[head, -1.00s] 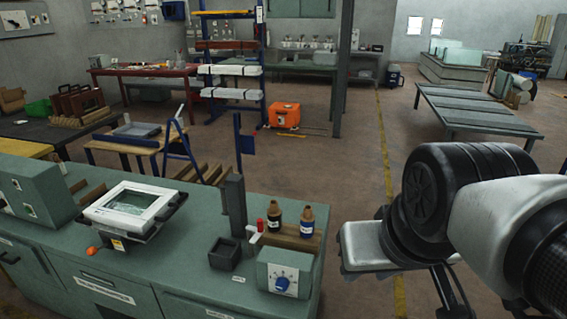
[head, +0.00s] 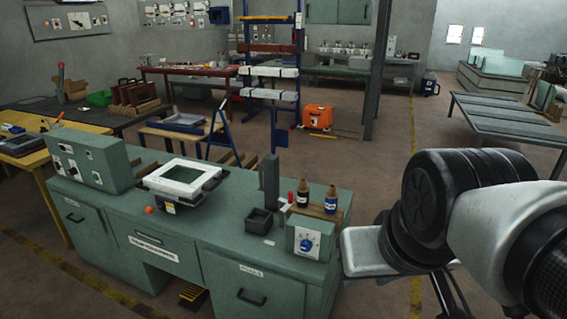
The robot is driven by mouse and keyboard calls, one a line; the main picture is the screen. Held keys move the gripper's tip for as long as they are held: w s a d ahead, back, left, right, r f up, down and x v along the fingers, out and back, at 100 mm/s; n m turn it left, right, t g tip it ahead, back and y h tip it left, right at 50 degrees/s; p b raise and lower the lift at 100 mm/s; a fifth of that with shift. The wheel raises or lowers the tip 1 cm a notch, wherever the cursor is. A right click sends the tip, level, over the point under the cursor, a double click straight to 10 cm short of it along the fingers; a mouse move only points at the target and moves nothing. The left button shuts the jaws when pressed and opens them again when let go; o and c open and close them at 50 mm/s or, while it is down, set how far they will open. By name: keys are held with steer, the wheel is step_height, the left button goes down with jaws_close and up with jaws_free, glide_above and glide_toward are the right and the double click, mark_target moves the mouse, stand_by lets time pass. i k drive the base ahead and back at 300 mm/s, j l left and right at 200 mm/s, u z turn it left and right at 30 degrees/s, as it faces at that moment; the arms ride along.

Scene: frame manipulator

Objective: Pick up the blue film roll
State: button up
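I cannot make out a blue film roll for certain in the head view. Small blue items (head: 12,128) lie on the yellow-topped table at the far left, too small to identify. On the green workbench (head: 222,249), a dark bottle with a blue label (head: 330,203) stands beside a dark bottle with a pale label (head: 303,198). A small red item (head: 290,197) is to their left. My arm fills the right side of the view. My gripper does not show.
A white-framed screen unit (head: 186,172) and an open dark box (head: 259,221) sit on the workbench. The yellow table (head: 42,160) stands left of it. A blue-framed rack (head: 268,60), an orange case (head: 318,116) and a long grey table (head: 510,118) stand behind. Open floor (head: 375,165) lies between.

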mark_target(331, 196)
steer(key=u, duration=1.65)
steer(key=l+u, duration=0.15)
steer(key=l, duration=2.8)
steer(key=i+l, duration=0.15)
steer(key=l, duration=1.55)
